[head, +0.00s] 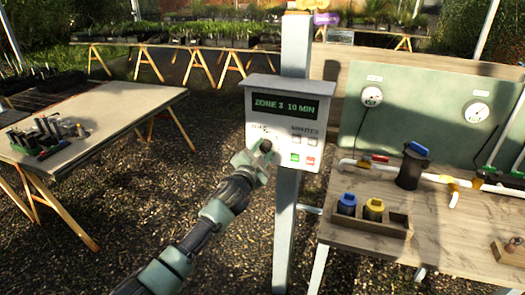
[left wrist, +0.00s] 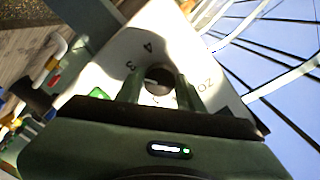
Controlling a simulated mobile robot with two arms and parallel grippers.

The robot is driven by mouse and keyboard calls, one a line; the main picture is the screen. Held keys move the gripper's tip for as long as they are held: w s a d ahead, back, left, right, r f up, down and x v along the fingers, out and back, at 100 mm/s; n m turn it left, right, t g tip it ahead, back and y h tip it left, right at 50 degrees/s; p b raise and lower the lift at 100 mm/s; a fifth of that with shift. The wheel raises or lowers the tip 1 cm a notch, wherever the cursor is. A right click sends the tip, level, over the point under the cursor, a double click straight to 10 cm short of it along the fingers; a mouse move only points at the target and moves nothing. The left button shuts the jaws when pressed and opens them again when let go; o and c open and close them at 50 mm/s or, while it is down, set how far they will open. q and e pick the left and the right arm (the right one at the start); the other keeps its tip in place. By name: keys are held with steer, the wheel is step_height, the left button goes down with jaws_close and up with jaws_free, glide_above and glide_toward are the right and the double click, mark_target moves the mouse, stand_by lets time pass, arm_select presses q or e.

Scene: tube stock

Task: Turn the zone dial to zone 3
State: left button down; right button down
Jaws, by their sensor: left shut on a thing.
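The white controller box (head: 286,110) hangs on a grey post, and its display (head: 284,106) reads "ZONE 3 10 MIN". My left gripper (head: 256,158) is at the lower left of the box front, shut on the dark round zone dial (head: 265,146). In the left wrist view the zone dial (left wrist: 158,80) sits between my two green fingers (left wrist: 159,90). The printed figures 3 and 4 show beside the dial; the lower part of the scale is hidden by the gripper. The dial's pointer is hard to make out. My right gripper is not in view.
Small buttons, including a green button (head: 295,157) and a red button (head: 310,160), lie right of the dial. A wooden bench (head: 455,235) with pipes and a holder with blue and yellow caps stands at right. A table (head: 110,110) stands at left. Gravel between is clear.

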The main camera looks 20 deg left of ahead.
arm_select(q)
steer(key=c, duration=0.9)
jaws_free()
steer(key=shift+s+f, duration=0.15)
steer(key=shift+s, duration=0.4)
steer(key=s+b, duration=0.1)
steer(key=s, duration=0.5)
steer(key=shift+s+a, duration=0.15)
steer(key=shift+s, duration=0.2)
